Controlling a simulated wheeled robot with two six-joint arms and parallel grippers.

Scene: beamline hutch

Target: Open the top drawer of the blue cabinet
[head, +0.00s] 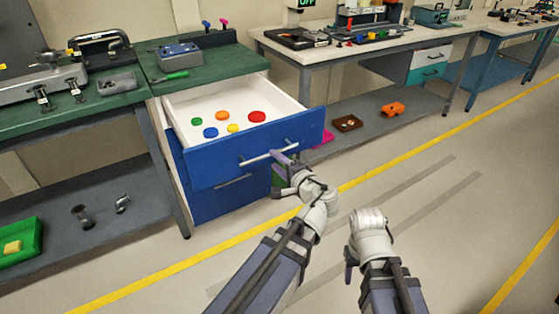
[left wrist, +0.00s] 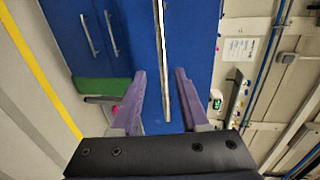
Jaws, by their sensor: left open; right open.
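The blue cabinet (head: 232,201) stands under the green-topped bench. Its top drawer (head: 215,166) is pulled well out, with its white inside showing and several coloured discs in it. The drawer's silver bar handle (head: 255,160) runs across the blue front. My left gripper (head: 283,155) is open at the right part of this handle. In the left wrist view the handle (left wrist: 165,60) lies between the spread fingers of my left gripper (left wrist: 161,76), with gaps beside it. My right gripper (head: 350,262) is open and empty above the floor, away from the cabinet.
The green bench top (head: 222,64) holds a grey-blue box (head: 180,53) and a green-handled tool. A lower shelf to the right carries an orange object (head: 392,109) and a brown tray (head: 347,123). The floor in front, crossed by a yellow line, is clear.

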